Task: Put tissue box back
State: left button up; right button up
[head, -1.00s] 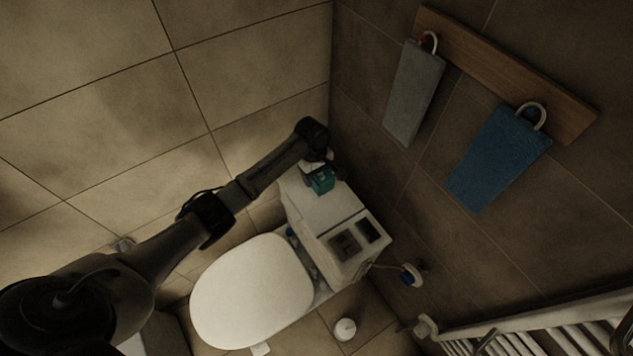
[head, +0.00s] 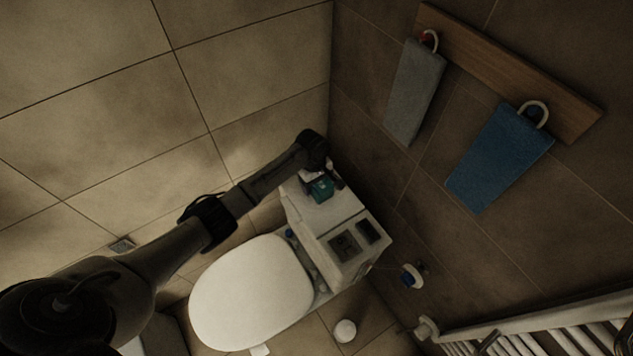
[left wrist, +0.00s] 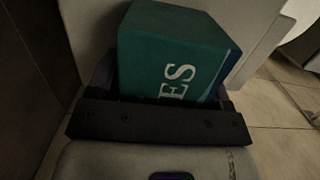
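The tissue box is a small teal-green box (head: 321,190) at the far end of the white toilet cistern top (head: 328,212). In the left wrist view the box (left wrist: 178,52) fills the space between my fingers and shows white letters "ES" on its face. My left gripper (head: 317,181) comes in from the left and has its fingers on both sides of the box, shut on it. I cannot tell whether the box touches the cistern top or hangs just above it. My right gripper is not in view.
The toilet's white lid (head: 250,293) is closed, in front of the cistern. A recessed dark panel (head: 354,238) is on the cistern's near end. A grey towel (head: 414,92) and a blue towel (head: 499,158) hang on the right wall. A white radiator (head: 545,330) stands lower right.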

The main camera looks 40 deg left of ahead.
pick_arm(q)
jog(key=shift+o, duration=1.2)
jog(key=shift+r, duration=0.1)
jog(key=r, duration=0.3)
jog(key=r+p, duration=0.1)
jog(key=r, duration=0.3)
jog(key=a+r, duration=0.1)
jog(key=r, duration=0.2)
jog(key=shift+w+a+r, duration=0.1)
jog(key=shift+w+r, duration=0.05)
jog(key=shift+w, duration=0.05)
jog(key=shift+a+r, duration=0.1)
jog(key=shift+r, duration=0.8)
